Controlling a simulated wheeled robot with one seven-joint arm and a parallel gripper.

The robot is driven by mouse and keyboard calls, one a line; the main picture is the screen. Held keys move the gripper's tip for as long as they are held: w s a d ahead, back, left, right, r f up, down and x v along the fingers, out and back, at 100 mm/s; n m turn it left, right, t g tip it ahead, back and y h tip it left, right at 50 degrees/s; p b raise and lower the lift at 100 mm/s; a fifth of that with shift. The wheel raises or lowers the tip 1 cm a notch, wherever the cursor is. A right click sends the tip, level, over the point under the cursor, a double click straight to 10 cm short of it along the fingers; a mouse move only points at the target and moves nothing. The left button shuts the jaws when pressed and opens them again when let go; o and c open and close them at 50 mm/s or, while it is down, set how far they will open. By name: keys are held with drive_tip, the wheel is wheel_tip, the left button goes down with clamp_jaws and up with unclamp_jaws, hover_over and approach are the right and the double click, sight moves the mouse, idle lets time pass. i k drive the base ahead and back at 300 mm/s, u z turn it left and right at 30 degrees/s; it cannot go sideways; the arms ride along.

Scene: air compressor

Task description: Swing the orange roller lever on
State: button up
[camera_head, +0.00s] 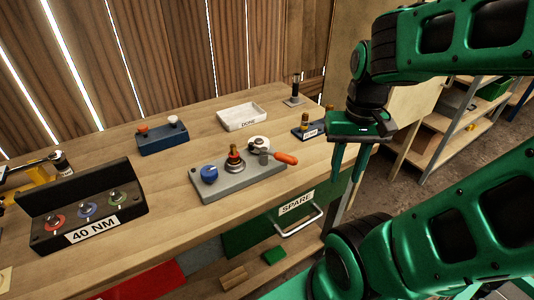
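The orange lever (286,158) sticks out to the right from a round silver roller piece (258,145) on a grey base block (240,182). The block lies on the wooden workbench and also carries a blue knob (209,173) and a brass-and-red fitting (235,158). The lever lies nearly level, its tip close to the block's right end. My gripper (348,180) hangs fingers down to the right of the lever, beyond the bench's front edge. Its two green fingers are apart, with nothing between them. It does not touch the lever.
A white tray (243,125) labelled DONE stands behind the block. A blue block with brass fittings (310,130) sits at the bench's right. A black 40 NM panel (85,215) and a blue box (162,140) stand left. A SPARE drawer (297,203) is below the edge.

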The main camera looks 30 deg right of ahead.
sight(285, 159)
drive_tip(key=k, duration=1.85)
drive_tip(key=u, duration=0.5)
drive_tip(key=i, duration=1.5)
